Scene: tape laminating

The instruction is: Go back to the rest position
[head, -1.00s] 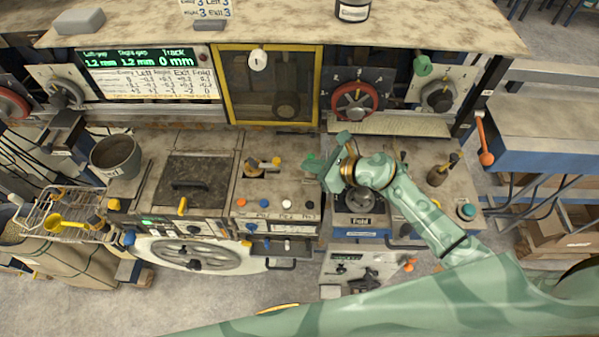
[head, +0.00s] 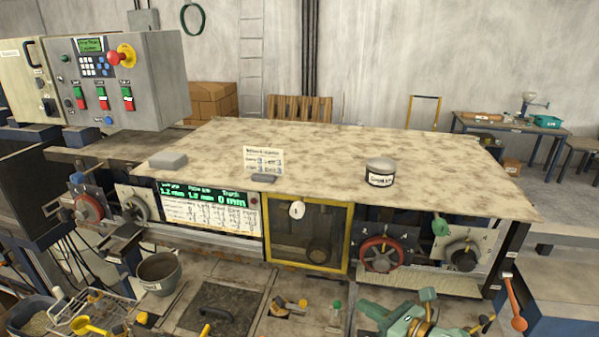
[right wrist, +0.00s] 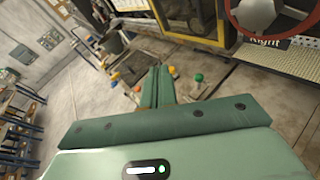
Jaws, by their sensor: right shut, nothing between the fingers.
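My right gripper (head: 368,306) shows at the bottom edge of the head view, green, above the console and just right of a green knob (head: 337,304). Most of its arm is cut off below. In the right wrist view its two fingers (right wrist: 158,80) lie side by side, shut with nothing between them. They point toward the console's coloured knobs. I cannot tell how far above the console they are. My left gripper is not in view.
A red handwheel (head: 382,256) and a yellow-framed window (head: 348,240) stand behind the gripper. A wide stained tabletop (head: 330,160) carries a labelled tin (head: 380,172) and a grey block (head: 168,160). An orange-handled lever (head: 515,305) is at the right.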

